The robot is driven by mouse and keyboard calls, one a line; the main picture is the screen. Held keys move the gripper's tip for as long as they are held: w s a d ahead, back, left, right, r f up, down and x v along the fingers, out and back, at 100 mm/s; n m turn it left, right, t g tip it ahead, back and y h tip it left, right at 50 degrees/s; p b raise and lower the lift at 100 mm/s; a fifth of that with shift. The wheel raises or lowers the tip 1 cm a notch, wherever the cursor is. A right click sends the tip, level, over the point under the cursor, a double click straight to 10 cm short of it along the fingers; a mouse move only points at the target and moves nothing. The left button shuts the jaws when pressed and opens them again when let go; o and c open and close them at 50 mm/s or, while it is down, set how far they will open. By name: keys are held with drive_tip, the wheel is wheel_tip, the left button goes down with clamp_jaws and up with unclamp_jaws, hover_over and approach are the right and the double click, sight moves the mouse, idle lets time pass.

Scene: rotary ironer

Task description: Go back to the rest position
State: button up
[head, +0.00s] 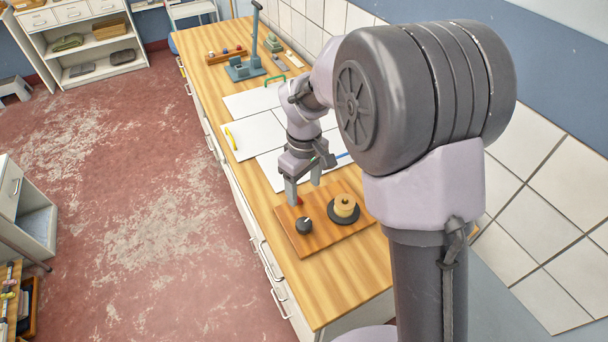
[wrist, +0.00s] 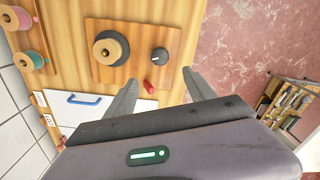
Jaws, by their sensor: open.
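My gripper (head: 303,192) hangs fingers-down over the near part of the wooden bench, above the left back edge of a brown board (head: 323,240). Its jaws are apart with nothing between them; the wrist view also shows the two open fingers (wrist: 160,78). The board carries a black disc with a pale wooden cylinder on it (head: 344,205) and a dark round knob (head: 304,225). A small red piece (wrist: 148,86) shows by the board's edge, near the fingertips in the picture. I cannot tell the exact gap between fingertips and board.
The bench (head: 345,285) runs along a tiled wall. White panels (head: 258,135) lie behind my gripper, one with a blue handle (wrist: 83,99). A blue-grey stand (head: 244,68) is at the far end. Shelves (head: 85,45) stand far left; red floor (head: 150,200) is open left of the bench.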

wheel_tip(320, 180, up, 2)
drive_tip(key=shift+r, duration=0.15)
idle(0.4)
drive_tip(key=s+d+r+m+t+y+b, duration=0.1)
drive_tip(key=s+d+r+m+t+b, duration=0.1)
drive_tip(key=s+m+b, duration=0.3)
drive_tip(key=s+d+r+m+t+b, duration=0.1)
drive_tip(key=s+d+r+m+b, duration=0.2)
drive_tip(key=s, duration=0.4)
drive_tip(key=s+f+m+t+y+b, duration=0.1)
drive_tip(key=s+f+m+b, duration=0.3)
drive_tip(key=s, duration=0.6)
drive_tip(key=shift+s+d+f+m+t+b, duration=0.15)
drive_tip(key=shift+d+m+t+b, duration=0.3)
drive_tip(key=shift+t+b, duration=0.5)
